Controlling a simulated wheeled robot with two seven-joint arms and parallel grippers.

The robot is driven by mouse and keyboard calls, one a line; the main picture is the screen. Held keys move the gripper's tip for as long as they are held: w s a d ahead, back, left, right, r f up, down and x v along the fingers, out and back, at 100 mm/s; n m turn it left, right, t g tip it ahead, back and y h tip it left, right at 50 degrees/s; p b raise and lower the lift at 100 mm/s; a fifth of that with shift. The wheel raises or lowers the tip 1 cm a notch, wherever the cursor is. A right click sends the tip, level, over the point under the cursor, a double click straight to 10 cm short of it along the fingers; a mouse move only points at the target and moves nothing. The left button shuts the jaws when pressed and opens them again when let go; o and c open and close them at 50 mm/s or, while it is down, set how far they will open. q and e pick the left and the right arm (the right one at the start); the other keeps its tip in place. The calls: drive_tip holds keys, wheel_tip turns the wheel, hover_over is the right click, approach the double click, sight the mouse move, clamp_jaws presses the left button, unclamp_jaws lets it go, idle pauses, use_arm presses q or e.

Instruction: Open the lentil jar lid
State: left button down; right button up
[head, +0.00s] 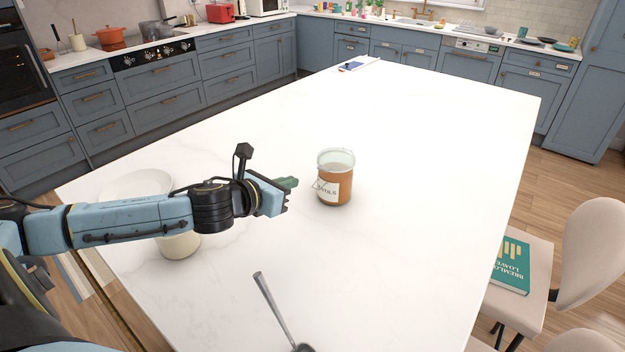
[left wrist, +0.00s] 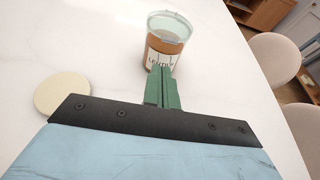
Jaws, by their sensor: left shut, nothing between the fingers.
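The lentil jar (head: 336,185) stands upright on the white island top, with orange-brown contents, a white label and a clear glass upper part. A wire clasp shows at its left side in the head view. Its clear lid (head: 336,157) sits on top and looks closed. The jar also shows in the left wrist view (left wrist: 166,44). My left gripper (head: 291,183) has green fingers, shut and empty, just left of the jar at about label height. In the left wrist view the fingertips (left wrist: 164,72) overlap the lower jar; I cannot tell whether they touch it. My right gripper is out of view.
A cream round container (head: 179,246) stands below my left arm, and a pale plate (head: 135,186) lies behind the arm. A grey metal utensil (head: 272,307) lies near the front. Chairs (head: 592,250) stand at the right.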

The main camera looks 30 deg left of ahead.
sight(321, 172)
use_arm(q)
drive_tip(key=x, duration=0.9)
drive_tip(key=shift+w+f, duration=0.15)
drive_tip(key=shift+w, duration=0.05)
